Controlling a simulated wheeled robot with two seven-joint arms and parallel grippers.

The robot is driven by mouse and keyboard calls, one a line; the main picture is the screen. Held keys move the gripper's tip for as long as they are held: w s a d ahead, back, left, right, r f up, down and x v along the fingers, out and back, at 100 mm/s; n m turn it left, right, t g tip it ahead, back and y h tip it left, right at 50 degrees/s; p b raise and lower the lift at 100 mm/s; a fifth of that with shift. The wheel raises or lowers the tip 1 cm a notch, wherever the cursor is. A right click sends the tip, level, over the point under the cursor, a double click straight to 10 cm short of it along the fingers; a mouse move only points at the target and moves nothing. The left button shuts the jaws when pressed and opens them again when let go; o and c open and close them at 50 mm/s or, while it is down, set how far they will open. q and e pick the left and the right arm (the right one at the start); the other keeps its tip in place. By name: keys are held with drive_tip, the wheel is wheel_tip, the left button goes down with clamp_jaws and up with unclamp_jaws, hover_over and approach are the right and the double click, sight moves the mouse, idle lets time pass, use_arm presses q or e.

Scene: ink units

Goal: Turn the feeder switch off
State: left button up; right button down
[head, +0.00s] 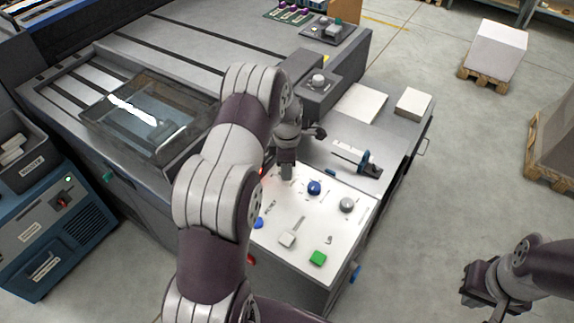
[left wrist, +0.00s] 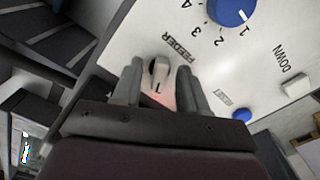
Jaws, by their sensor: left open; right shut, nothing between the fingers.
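The feeder switch (left wrist: 160,72) is a small pale lever on the white control panel (head: 330,218), under the label FEEDER in the left wrist view. A mark like a 1 is at its lower end; I cannot tell its setting for sure. My left gripper (left wrist: 159,76) is open, with one finger on each side of the switch and gaps showing between. In the head view my left gripper (head: 287,172) is at the panel's upper left and hides the switch. My right gripper (head: 484,290) is shut and empty, over the floor at lower right.
A blue numbered dial (left wrist: 230,10) is close to the switch; it also shows in the head view (head: 314,188). The panel carries a grey knob (head: 346,204), a green button (head: 317,258), a white DOWN button (left wrist: 296,86) and a blue button (left wrist: 241,114).

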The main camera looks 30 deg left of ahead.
use_arm(q)
wheel_tip(320, 180, up, 13)
drive_tip(key=shift+f+b, duration=0.15)
drive_tip(key=shift+b, duration=0.2)
